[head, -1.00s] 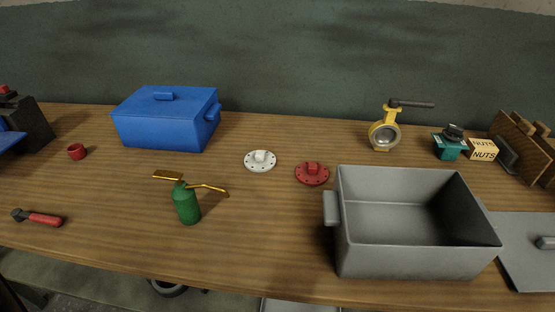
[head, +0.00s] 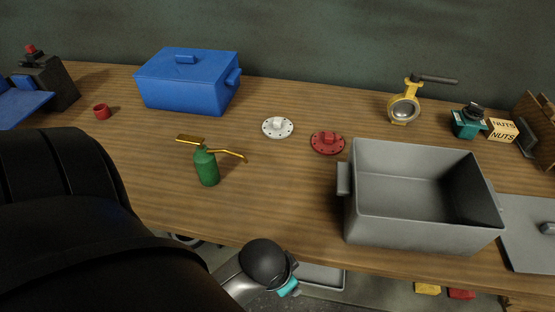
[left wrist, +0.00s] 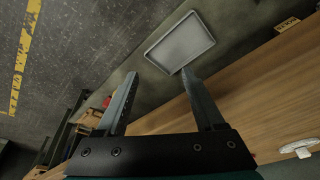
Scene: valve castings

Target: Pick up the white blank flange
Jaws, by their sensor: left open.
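The white blank flange (head: 278,127) is a round disc with bolt holes and a raised block on top. It lies flat on the wooden table, left of a red flange (head: 327,142). My right gripper is not visible.
A blue lidded box (head: 187,92) is behind left. An open grey bin (head: 420,232) stands to the right. A yellow valve (head: 404,110) is at the back right.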

